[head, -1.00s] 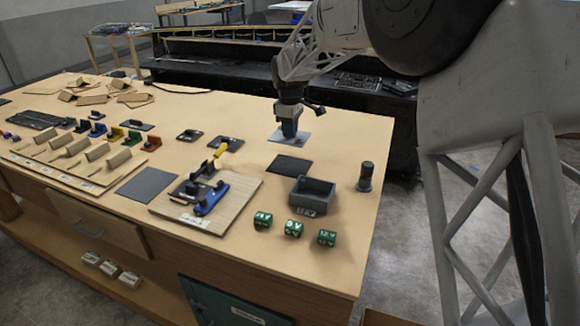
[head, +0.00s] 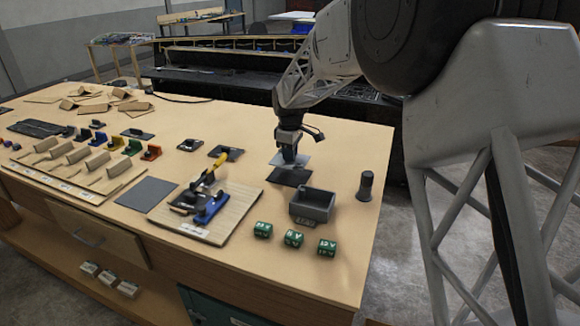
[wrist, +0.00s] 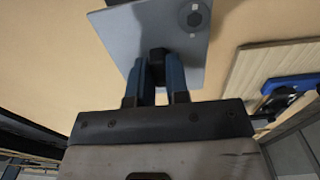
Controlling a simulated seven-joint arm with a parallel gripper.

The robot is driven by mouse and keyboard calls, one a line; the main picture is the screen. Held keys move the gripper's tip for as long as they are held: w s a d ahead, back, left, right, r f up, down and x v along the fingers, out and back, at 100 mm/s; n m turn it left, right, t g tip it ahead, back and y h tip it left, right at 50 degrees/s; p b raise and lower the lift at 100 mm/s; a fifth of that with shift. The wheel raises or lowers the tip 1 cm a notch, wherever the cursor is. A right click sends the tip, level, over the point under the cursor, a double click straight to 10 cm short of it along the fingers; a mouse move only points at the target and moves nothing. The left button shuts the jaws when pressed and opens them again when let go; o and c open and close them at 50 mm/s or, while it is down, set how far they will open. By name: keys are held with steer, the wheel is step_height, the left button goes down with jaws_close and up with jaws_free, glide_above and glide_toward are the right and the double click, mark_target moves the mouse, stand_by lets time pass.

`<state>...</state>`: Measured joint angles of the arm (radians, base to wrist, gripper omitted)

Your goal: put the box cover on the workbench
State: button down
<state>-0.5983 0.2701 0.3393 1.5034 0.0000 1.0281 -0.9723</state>
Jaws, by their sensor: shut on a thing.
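The box cover is a flat light-grey plate (head: 302,159) with a dark knob in its middle. My gripper (head: 289,158) is shut on the knob, and the cover appears level just above the workbench (head: 345,150). In the wrist view, my gripper (wrist: 157,70) has its blue fingers on both sides of the knob, and the cover (wrist: 120,30) spreads behind them with a round grey disc near one corner. The gap between cover and workbench is hard to tell.
A dark square pad (head: 290,176) lies just in front of the cover. A grey open box (head: 312,206), green cubes (head: 294,239) and a dark cylinder (head: 365,186) stand nearer the front right. A wooden board (head: 166,210) with a yellow-handled clamp is at left.

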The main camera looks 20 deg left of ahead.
mark_target(290, 175)
steer(key=shift+f, duration=2.4)
steer(key=shift+f, duration=0.1)
steer(key=c, duration=1.1)
jaws_free()
step_height(290, 175, up, 12)
steer(key=shift+r, duration=0.1)
steer(key=shift+d, duration=0.1)
